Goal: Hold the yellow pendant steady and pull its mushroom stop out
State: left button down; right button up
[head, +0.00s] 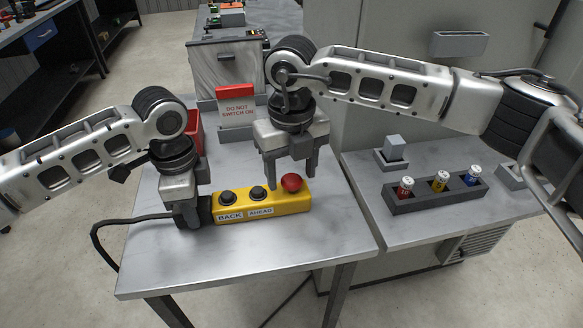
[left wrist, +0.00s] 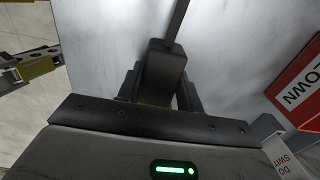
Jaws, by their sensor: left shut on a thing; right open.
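The yellow pendant (head: 271,204) lies on the grey table with labels BACK and AHEAD under two black buttons. Its red mushroom stop (head: 291,182) is at the right end. My left gripper (head: 192,218) is shut on the pendant's dark left end, where the cable comes out. The left wrist view shows the dark end (left wrist: 160,75) between the fingers. My right gripper (head: 291,180) is open, with its fingers pointing down over the mushroom stop. I cannot tell whether the fingers touch it.
A red-and-white DO NOT SWITCH ON sign (head: 237,108) stands behind the pendant. A red bin (head: 195,132) is at the back left. A grey rack (head: 436,194) with red, yellow and blue cylinders is on the right table. The table front (head: 250,262) is clear.

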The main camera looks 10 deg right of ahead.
aim_at(291, 178)
grip_shut()
jog(key=shift+r, duration=0.95)
grip_release()
notch_tip(291, 178, up, 12)
